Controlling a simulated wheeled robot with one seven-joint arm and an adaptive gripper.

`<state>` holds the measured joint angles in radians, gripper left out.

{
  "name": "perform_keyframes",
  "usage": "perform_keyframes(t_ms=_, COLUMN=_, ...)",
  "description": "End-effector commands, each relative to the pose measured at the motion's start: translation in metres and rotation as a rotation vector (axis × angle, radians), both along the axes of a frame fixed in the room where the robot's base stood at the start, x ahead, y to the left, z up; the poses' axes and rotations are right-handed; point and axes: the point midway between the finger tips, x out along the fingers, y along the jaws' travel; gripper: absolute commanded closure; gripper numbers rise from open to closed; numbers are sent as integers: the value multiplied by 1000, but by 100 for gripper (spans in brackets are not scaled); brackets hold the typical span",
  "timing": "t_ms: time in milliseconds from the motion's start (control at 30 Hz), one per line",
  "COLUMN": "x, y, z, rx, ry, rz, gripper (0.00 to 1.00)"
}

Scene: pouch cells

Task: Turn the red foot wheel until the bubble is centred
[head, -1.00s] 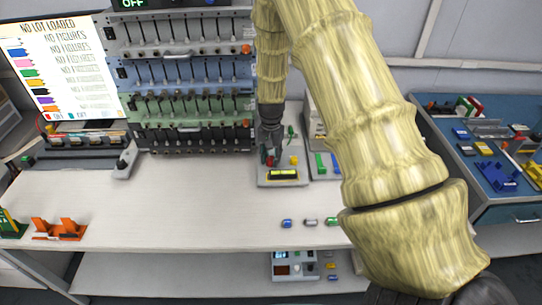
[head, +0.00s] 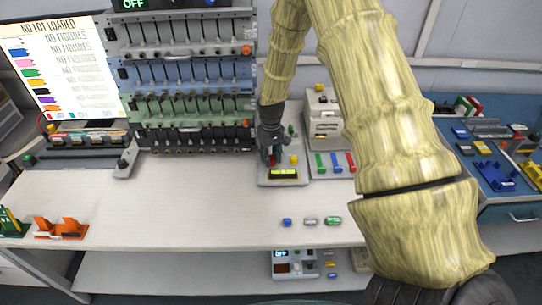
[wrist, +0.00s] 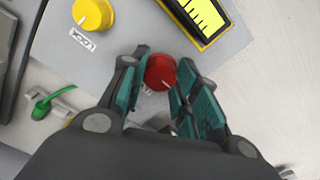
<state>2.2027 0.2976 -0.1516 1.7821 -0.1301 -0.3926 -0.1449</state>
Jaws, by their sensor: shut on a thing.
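The red foot wheel (wrist: 160,73) sits on a grey plate (wrist: 135,30), with a pale index line on its top. My gripper (wrist: 160,82) is shut on the wheel, with one teal finger on each side of it. In the head view my gripper (head: 271,156) comes down on the plate and mostly hides the wheel. The yellow-green level vial (head: 284,174) lies along the plate's front; it shows only in part in the wrist view (wrist: 203,14). Dark marks show in it, but I cannot make out the bubble's position.
A yellow knob (wrist: 93,14) labelled LOCK stands on the same plate, and a green lever (wrist: 44,104) lies nearby. A fixture with green, blue and red bars (head: 336,163) is to the right. A slotted rack (head: 190,100) stands behind. The bench front (head: 180,205) is mostly clear.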

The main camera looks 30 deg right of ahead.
Motion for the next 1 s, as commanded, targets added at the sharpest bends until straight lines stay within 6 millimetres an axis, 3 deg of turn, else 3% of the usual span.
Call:
perform_keyframes(t_ms=333, x=-1, y=0, z=-2, rx=1, ry=1, rz=137, gripper=94)
perform_keyframes(t_ms=867, x=-1, y=0, z=-2, rx=1, ry=1, rz=161, gripper=94)
perform_keyframes(t_ms=900, x=-1, y=0, z=-2, rx=1, ry=1, rz=161, gripper=66)
perform_keyframes(t_ms=1000, x=0, y=0, z=-1, rx=1, ry=1, rz=161, gripper=48)
